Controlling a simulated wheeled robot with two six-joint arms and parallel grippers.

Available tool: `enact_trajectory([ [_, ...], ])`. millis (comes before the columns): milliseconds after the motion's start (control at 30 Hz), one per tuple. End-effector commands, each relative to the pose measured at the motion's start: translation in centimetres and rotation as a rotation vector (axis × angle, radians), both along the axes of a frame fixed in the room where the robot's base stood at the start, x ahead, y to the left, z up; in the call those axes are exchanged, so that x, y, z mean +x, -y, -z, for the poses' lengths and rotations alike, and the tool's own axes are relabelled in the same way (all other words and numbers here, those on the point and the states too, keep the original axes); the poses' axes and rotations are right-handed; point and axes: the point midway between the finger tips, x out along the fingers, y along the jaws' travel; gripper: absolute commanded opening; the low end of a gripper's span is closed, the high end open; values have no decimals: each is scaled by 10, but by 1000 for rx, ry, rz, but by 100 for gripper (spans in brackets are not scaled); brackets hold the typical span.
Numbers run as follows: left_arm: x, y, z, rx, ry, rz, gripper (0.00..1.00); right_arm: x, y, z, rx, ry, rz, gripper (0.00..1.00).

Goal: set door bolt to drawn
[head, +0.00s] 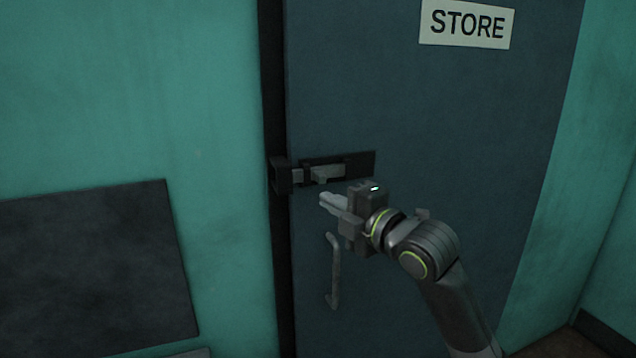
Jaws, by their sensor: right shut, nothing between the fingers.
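The door bolt (327,172) is a pale metal bar with a small knob, lying level on a dark backing plate (361,163) on the blue-grey door. Its left end reaches to the dark keeper (280,175) at the door frame, so it looks shot across the gap. My right gripper (323,199) is shut and empty. Its fingertips point left, just below the bolt's knob, and look apart from it. My left gripper is not in view.
A vertical pull handle (334,272) stands on the door just below my right gripper. A STORE sign (466,23) is high on the door. A dark panel (95,270) is on the green wall at left. The door around the bolt is otherwise clear.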

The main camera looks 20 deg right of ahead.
Motion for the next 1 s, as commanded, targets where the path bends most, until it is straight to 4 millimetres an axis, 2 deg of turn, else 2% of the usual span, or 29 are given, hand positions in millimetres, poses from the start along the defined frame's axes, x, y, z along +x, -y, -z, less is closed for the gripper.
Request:
enact_trajectory([
  [267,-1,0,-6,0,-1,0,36,13,-5,-2,7,-2,0,0],
  [800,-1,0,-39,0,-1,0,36,94,-37,-2,6,-3,0,0],
  [1000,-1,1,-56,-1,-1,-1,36,95,-8,-2,1,-4,3,0],
])
